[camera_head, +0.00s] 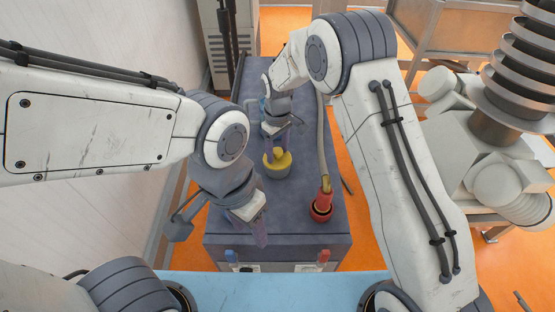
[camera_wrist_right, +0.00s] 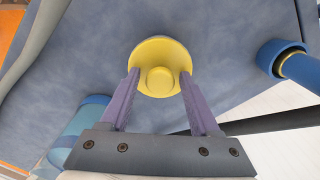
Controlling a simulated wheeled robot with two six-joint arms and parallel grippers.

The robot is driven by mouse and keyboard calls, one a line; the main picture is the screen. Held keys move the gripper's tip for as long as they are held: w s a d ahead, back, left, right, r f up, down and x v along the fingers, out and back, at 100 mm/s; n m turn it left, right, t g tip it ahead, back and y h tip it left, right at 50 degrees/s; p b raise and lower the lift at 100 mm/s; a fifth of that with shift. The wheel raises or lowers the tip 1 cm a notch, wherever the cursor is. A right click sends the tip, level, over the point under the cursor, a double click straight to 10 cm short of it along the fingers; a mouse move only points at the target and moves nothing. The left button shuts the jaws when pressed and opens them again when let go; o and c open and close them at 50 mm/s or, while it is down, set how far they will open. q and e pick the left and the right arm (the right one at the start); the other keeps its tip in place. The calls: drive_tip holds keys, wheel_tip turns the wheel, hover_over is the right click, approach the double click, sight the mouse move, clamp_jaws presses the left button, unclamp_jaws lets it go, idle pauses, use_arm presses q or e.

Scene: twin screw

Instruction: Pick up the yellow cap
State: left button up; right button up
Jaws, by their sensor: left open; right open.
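The yellow cap (camera_head: 277,170) sits on the dark grey cabinet top near its middle. In the right wrist view, the round yellow cap (camera_wrist_right: 160,52) with its central knob lies at the tips of my right gripper (camera_wrist_right: 160,78). That gripper's purple fingers are apart, one on each side of the knob; I cannot tell whether they touch the cap. In the head view my right gripper (camera_head: 274,132) is just behind the cap. My left gripper (camera_head: 255,228) is open and empty, over the front left of the cabinet top.
A red fitting (camera_head: 322,203) with a grey hose stands on the right of the cabinet top (camera_head: 295,215). Blue fittings (camera_wrist_right: 280,60) show in the right wrist view, with a blue cylinder (camera_wrist_right: 82,125) at lower left. A white wall (camera_head: 90,225) is at the left.

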clamp_jaws()
